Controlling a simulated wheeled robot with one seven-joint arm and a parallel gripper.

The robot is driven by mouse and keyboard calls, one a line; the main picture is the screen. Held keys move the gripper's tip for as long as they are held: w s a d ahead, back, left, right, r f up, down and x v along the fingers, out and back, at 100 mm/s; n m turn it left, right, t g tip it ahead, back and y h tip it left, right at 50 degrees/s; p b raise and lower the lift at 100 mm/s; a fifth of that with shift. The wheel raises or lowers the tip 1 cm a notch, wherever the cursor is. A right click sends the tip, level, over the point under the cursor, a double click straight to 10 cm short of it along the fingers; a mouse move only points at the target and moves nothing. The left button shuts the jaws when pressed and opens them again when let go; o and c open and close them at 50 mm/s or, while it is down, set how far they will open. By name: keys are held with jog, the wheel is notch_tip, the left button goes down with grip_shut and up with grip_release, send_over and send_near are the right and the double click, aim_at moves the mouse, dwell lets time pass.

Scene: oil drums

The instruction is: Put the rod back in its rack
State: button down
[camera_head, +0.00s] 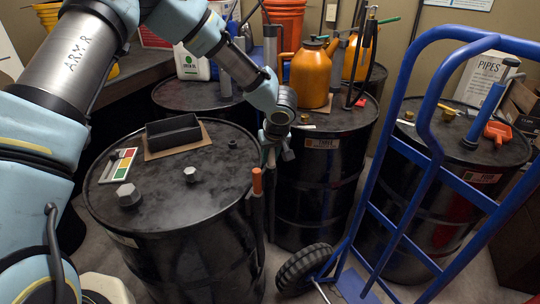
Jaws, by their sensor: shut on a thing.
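My gripper (268,149) hangs at the right rim of the front black drum (180,225), pointing down. It is shut on a slim dark rod (271,205), which hangs nearly upright between the front drum and the drum behind it. Next to it, an upright dark bar with an orange top (257,182) stands along the front drum's right side. I cannot tell whether this bar belongs to the rod or to its rack. No rack can be made out clearly. My fingertips are small and partly hidden.
A black tray (173,133), a colour card (118,166) and bolts (129,195) lie on the front drum. An orange jug (308,76) stands on the drum (318,175) behind. A blue hand truck (400,235) blocks the right side.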

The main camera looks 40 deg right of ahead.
jog(key=c, duration=0.6)
grip_release()
jog(key=b+v, duration=0.1)
jog(key=v, duration=0.9)
jog(key=shift+s+r+b, duration=0.15)
jog(key=shift+r+b, duration=0.25)
